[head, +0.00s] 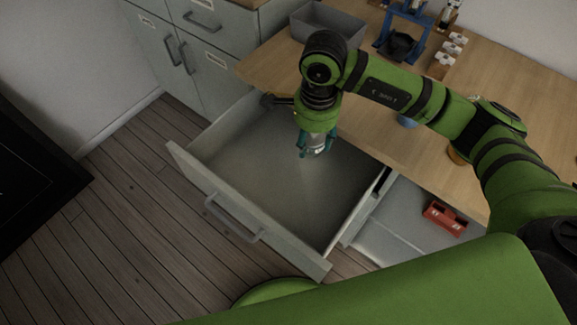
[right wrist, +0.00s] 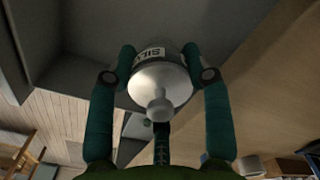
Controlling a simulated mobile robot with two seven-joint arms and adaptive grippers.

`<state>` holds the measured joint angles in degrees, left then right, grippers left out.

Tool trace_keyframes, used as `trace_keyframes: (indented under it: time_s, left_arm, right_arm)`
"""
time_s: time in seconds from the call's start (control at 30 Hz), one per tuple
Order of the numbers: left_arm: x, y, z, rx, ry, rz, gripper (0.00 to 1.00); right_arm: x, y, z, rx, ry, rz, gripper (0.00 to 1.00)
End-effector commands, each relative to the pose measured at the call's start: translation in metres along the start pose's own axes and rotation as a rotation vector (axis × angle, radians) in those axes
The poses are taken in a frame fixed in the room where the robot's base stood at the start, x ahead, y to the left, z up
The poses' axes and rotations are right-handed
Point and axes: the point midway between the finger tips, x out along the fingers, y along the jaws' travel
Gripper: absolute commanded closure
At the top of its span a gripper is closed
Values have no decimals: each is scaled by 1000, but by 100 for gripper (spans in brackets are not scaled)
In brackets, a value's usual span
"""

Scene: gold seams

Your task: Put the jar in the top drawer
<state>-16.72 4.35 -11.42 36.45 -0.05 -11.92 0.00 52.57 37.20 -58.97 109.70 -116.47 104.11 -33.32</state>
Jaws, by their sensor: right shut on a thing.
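The jar (right wrist: 160,83) is silvery with a knobbed lid and a white label. It is between the fingers of my right gripper (right wrist: 162,75), which is shut on it. In the head view the right gripper (head: 314,150) hangs over the open top drawer (head: 262,190), with part of the jar (head: 318,142) showing at its fingers. The drawer is pulled out and its visible floor is bare. I cannot tell whether the jar touches the drawer floor. My left gripper is not in view.
The wooden worktop (head: 440,150) lies behind the drawer, with a grey bin (head: 328,28), a blue stand (head: 402,35) and small white-topped items (head: 446,55). A red object (head: 445,217) lies in a lower grey space to the right. Floorboards to the left are clear.

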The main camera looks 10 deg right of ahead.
Motion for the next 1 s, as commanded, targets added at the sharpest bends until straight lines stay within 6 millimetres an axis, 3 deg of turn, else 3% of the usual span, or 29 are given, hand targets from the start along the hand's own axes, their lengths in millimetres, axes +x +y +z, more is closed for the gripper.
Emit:
trace_keyframes:
  time_s: [0.1, 0.3, 0.6, 1.0]
  left_arm:
    - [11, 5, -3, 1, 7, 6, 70]
    - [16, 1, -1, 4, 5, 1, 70]
    - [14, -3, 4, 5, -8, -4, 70]
    - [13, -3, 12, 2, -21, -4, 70]
  right_arm:
    - [23, -2, 5, 212, 0, 6, 93]
    - [40, -3, 7, 419, 5, 11, 93]
    - [89, -2, 8, 456, 7, 15, 93]
    - [132, -2, 8, 454, 7, 14, 93]
